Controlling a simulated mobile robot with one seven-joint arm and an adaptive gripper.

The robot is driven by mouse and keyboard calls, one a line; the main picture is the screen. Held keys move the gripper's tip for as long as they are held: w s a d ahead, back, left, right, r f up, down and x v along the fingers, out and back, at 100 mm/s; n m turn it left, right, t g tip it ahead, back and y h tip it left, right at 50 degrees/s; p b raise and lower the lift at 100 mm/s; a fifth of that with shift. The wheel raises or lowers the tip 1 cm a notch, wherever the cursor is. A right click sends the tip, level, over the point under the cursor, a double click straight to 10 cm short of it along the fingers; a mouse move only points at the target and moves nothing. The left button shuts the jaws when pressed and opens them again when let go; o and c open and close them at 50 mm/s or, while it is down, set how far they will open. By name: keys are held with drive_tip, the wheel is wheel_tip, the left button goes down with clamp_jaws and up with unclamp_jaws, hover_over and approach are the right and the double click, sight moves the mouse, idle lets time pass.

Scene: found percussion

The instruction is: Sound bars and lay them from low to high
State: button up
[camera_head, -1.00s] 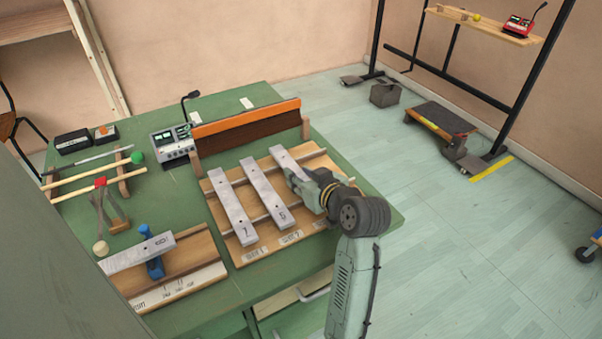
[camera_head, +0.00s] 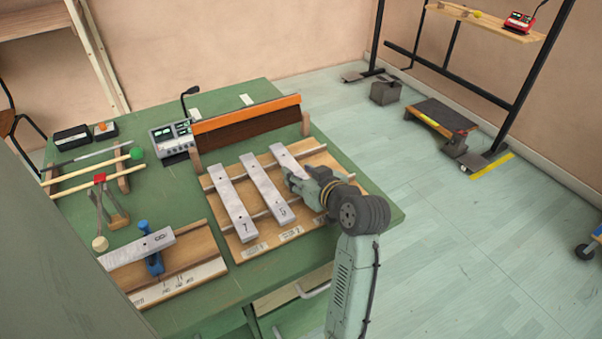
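Several grey metal bars are in view. The bar marked 7 (camera_head: 233,205) and the bar marked 5 (camera_head: 264,188) lie side by side across the two rails of a wooden rack (camera_head: 222,226). A third bar (camera_head: 286,158) lies at the rack's right; its near part is hidden by my gripper (camera_head: 292,180). My gripper is at this bar, but its fingers are too small and overlapped to show whether they grip it. Another bar (camera_head: 128,250), with a mark like 8, lies over a wooden board (camera_head: 190,258) at the front left, by a blue upright piece (camera_head: 153,263).
An orange-topped barrier (camera_head: 245,115) stands behind the rack. A meter box with a microphone (camera_head: 171,138) is to its left. Mallets with green (camera_head: 136,153) and red (camera_head: 99,178) heads lie at the left. The green table (camera_head: 355,175) has bare room right of the rack.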

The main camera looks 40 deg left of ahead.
drive_tip(key=shift+o, duration=1.2)
drive_tip(key=v, duration=0.7)
drive_tip(key=shift+s+d+r, duration=0.1)
drive_tip(key=shift+s+d, duration=0.05)
drive_tip(key=shift+d, duration=0.1)
